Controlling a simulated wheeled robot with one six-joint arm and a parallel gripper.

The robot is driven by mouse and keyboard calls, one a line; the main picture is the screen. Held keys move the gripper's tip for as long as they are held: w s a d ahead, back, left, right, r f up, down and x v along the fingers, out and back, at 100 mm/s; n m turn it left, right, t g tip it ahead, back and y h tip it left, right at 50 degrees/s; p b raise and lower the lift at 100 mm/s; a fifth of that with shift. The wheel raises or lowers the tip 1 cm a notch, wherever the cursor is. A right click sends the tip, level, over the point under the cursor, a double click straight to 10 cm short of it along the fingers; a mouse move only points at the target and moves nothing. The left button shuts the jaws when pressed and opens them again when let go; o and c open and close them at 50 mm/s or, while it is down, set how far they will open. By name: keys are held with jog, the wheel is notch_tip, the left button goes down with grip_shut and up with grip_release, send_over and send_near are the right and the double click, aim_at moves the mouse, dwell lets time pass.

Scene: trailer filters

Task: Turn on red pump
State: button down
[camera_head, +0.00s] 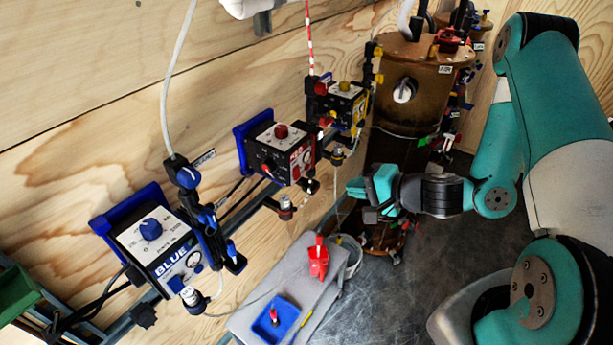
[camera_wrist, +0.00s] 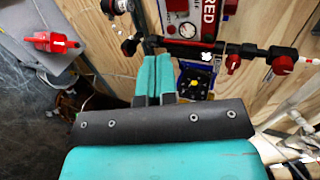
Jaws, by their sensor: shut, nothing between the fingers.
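The red pump (camera_head: 287,166) is a black box with a red-and-white label and a red knob (camera_head: 281,131) on top. It is mounted on the wooden wall between the blue and yellow pumps. In the wrist view, the panel marked RED (camera_wrist: 208,18) shows at the top edge, only in part. My gripper (camera_head: 360,192) is shut and empty, to the right of the red pump and apart from it. In the wrist view its teal fingers (camera_wrist: 154,68) are together, below a black horizontal bar (camera_wrist: 205,47) with red fittings.
The blue pump (camera_head: 160,240) is at left; the yellow pump (camera_head: 343,103) is at upper right. A brown cylindrical tank (camera_head: 425,85) stands behind my gripper. Hoses and a rail run along the wall.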

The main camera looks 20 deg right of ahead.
jog(key=shift+f, duration=0.1)
jog(key=b, duration=0.6)
send_near(298, 178)
jog(key=x, duration=0.7)
jog(key=shift+w+a+f, duration=0.1)
